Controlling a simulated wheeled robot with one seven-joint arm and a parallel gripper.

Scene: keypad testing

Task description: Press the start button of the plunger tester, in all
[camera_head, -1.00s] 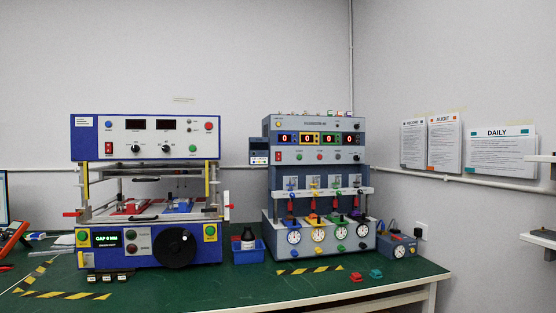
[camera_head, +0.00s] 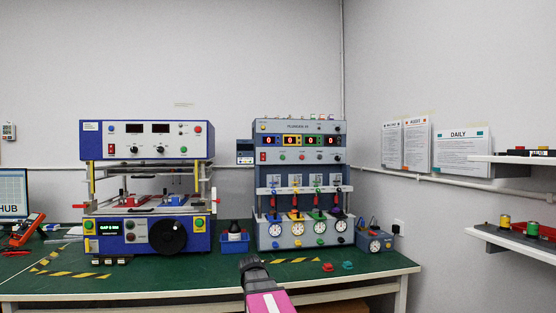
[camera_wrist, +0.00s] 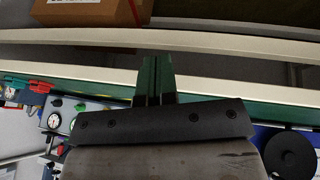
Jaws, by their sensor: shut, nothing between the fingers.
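The plunger tester (camera_head: 300,185) is the grey-blue machine right of centre on the green bench, with red number displays and several dials. Its panel has a red switch (camera_head: 263,156), a green button (camera_head: 282,157), a red button (camera_head: 302,157) and a black knob (camera_head: 322,157); their labels are too small to read. My gripper (camera_wrist: 154,75) shows in the wrist view with its fingers together, nothing between them. It is apart from the tester, near the bench's front edge. In the head view my pink and black arm rises at the bottom, in front of the bench.
A blue-and-white press machine (camera_head: 150,185) stands left of the tester. A blue bin (camera_head: 234,244) with a dark bottle sits between them. A cardboard box (camera_wrist: 90,12) shows in the wrist view.

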